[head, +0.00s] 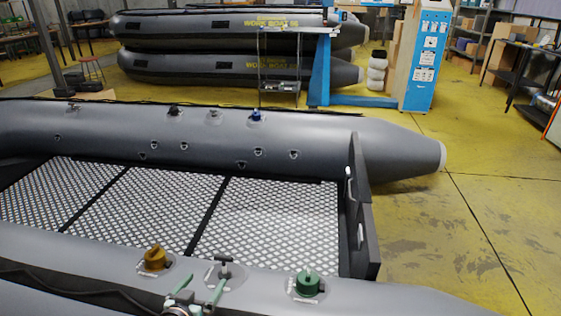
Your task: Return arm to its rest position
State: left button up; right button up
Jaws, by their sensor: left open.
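My left gripper (199,290) shows at the bottom edge of the head view, left of centre. Its light green fingers are spread apart, with nothing visible between them. It is over the near tube of the grey inflatable boat (90,250), just in front of a dark valve fitting (224,268); I cannot tell whether they touch. An orange-brown valve cap (155,257) sits to the left and a green valve cap (307,283) to the right on the same tube. My right gripper is not in view.
The boat's far tube (330,140) carries a blue cap (256,115). A dark transom board (362,215) stands at its right end. Stacked boats (210,65), a blue stand (320,75) and a blue cabinet (430,60) are behind. Yellow floor (470,220) is clear at right.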

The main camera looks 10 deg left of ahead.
pick_arm(q)
jog(key=s+d+m+g+h, duration=0.2)
jog(key=s+d+m+h, duration=0.15)
jog(key=s+d, duration=1.1)
jog(key=s+a+r+g+p, duration=0.2)
jog(key=s+r+p, duration=0.3)
jog(key=p, duration=1.5)
notch_tip(320, 180, up, 6)
jog(key=shift+s+f+n, duration=0.2)
jog(key=shift+s+n, duration=0.15)
jog(key=shift+n, duration=0.1)
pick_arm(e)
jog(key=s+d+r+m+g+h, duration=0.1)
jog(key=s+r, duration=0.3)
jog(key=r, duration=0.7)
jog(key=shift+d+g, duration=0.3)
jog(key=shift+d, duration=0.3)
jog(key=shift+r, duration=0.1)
